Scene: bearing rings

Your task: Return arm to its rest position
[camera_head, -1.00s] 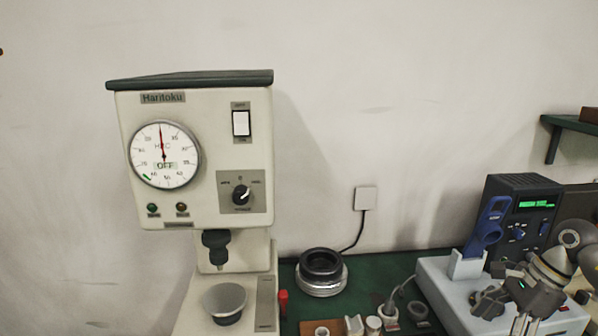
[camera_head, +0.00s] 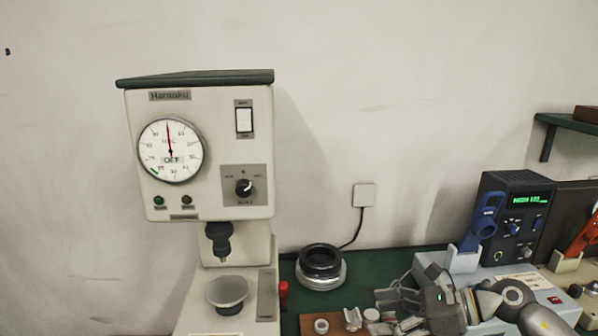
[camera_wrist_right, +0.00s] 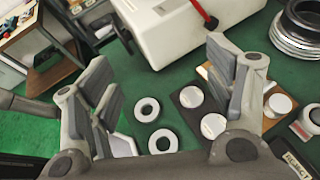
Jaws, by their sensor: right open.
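My right gripper (camera_head: 388,310) is at the lower right in the head view, low over the front of the green bench. In the right wrist view the gripper (camera_wrist_right: 160,68) has its two fingers spread wide, with nothing between them. Below it two pale rings, one (camera_wrist_right: 147,109) behind the other (camera_wrist_right: 163,141), lie on the green surface. Pale round parts (camera_wrist_right: 213,125) sit on a dark and brown board to their right. In the head view a small ring (camera_head: 321,326) shows at the bottom edge. My left gripper is not in view.
The hardness tester (camera_head: 205,150) stands left, with a grey cup-shaped anvil (camera_head: 228,292) and a dial reading OFF. A black and silver round stand (camera_head: 321,265) is beside it. A blue handheld tool (camera_head: 482,222) and a black display box (camera_head: 515,215) stand right, behind my arm.

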